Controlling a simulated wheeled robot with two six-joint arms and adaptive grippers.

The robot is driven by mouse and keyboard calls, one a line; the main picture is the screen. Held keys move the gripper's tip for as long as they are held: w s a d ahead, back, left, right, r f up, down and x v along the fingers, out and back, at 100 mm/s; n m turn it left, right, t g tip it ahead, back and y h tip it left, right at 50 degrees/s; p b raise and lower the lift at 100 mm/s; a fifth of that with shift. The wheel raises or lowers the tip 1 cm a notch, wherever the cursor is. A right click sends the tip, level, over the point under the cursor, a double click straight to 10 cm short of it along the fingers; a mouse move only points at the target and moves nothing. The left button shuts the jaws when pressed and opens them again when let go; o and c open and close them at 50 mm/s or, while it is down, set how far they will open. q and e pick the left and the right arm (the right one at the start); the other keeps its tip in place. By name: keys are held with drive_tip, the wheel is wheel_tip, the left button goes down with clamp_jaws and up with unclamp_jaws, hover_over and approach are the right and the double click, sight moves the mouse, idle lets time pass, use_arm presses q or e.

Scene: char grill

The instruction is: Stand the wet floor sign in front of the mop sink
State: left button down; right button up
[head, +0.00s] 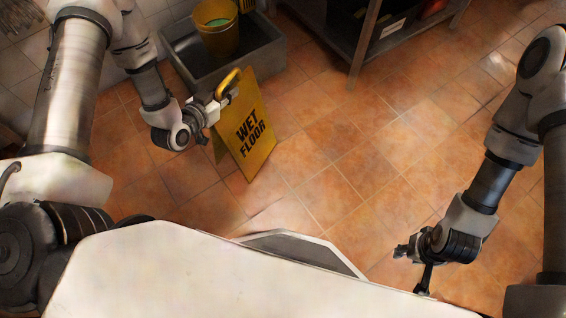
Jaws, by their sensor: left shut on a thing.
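The yellow wet floor sign (254,150) is upright in front of the mop sink, its black lettering facing me. My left gripper (226,92) is shut on the sign near its top handle. Whether the sign's feet touch the floor I cannot tell. The mop sink (268,56) is a grey basin at the upper left, just behind the sign. My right gripper (409,272) is at the lower right, open and empty, far from the sign.
A yellow bucket (217,38) with green inside is in the sink. A dark metal shelf rack (362,52) stands at the top right of the sink. The tiled floor (345,150) in the middle is clear.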

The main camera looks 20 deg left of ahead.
use_arm(q)
drive_tip(key=f, duration=0.1)
drive_tip(key=a+f+b, duration=0.1)
drive_tip(key=shift+f, duration=0.35)
drive_tip(key=w+d+f+b, duration=0.2)
drive_tip(key=w+d+b, duration=0.1)
drive_tip(key=d, duration=0.3)
drive_tip(key=w+d+f+b, duration=0.2)
drive_tip(key=w+d+b, duration=0.2)
drive_tip(key=d, duration=0.3)
drive_tip(key=shift+x, duration=0.9)
use_arm(e)
wheel_tip(320, 180, down, 10)
drive_tip(key=shift+r, duration=0.1)
use_arm(q)
drive_tip(key=c, duration=1.1)
unclamp_jaws()
drive_tip(key=shift+f, duration=0.1)
drive_tip(key=shift+s+a, duration=0.1)
drive_tip(key=shift+s, duration=0.05)
